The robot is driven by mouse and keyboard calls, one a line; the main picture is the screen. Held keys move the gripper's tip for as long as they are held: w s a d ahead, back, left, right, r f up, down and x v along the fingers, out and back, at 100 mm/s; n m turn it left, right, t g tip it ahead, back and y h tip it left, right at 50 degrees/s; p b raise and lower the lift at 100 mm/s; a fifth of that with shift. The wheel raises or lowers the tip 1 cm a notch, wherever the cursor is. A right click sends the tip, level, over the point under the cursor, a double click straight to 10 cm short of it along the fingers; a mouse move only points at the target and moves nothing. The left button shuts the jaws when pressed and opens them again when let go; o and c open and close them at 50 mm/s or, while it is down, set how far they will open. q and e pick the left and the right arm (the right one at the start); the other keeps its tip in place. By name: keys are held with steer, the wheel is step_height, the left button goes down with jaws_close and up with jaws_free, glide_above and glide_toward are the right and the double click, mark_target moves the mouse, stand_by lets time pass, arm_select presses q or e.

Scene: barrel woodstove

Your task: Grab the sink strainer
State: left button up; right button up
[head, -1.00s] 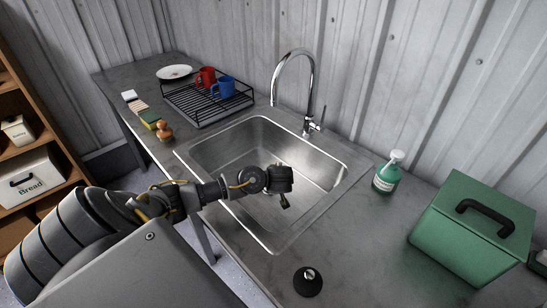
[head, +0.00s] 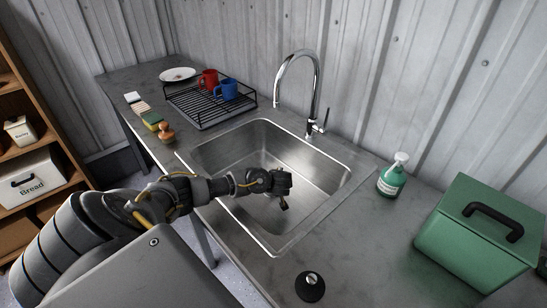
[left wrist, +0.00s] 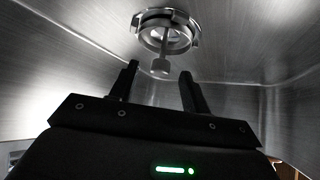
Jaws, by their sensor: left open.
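The sink strainer (left wrist: 165,35) is a round metal piece in the drain at the bottom of the sink, with a thin stem and small knob pointing toward me. In the left wrist view it is just beyond my left gripper (left wrist: 158,72), whose two fingers are open and empty. The knob appears between the fingertips; I cannot tell how deep it is relative to them. In the head view my left gripper (head: 284,203) is inside the steel sink (head: 225,150), and the strainer is hidden there. My right gripper is not in view.
The sink rim and walls surround the gripper. A chrome faucet (head: 315,95) stands behind. A black disc with metal knob (head: 310,287) is on the front counter. A soap bottle (head: 392,178) and green box (head: 478,235) are right; a dish rack (head: 205,112) is left.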

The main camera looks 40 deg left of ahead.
arm_select(q)
steer(key=x, duration=0.4)
steer(key=shift+a, duration=0.15)
jaws_close()
step_height(320, 180, up, 10)
steer(key=shift+r+p, duration=0.1)
steer(key=shift+p, duration=0.45)
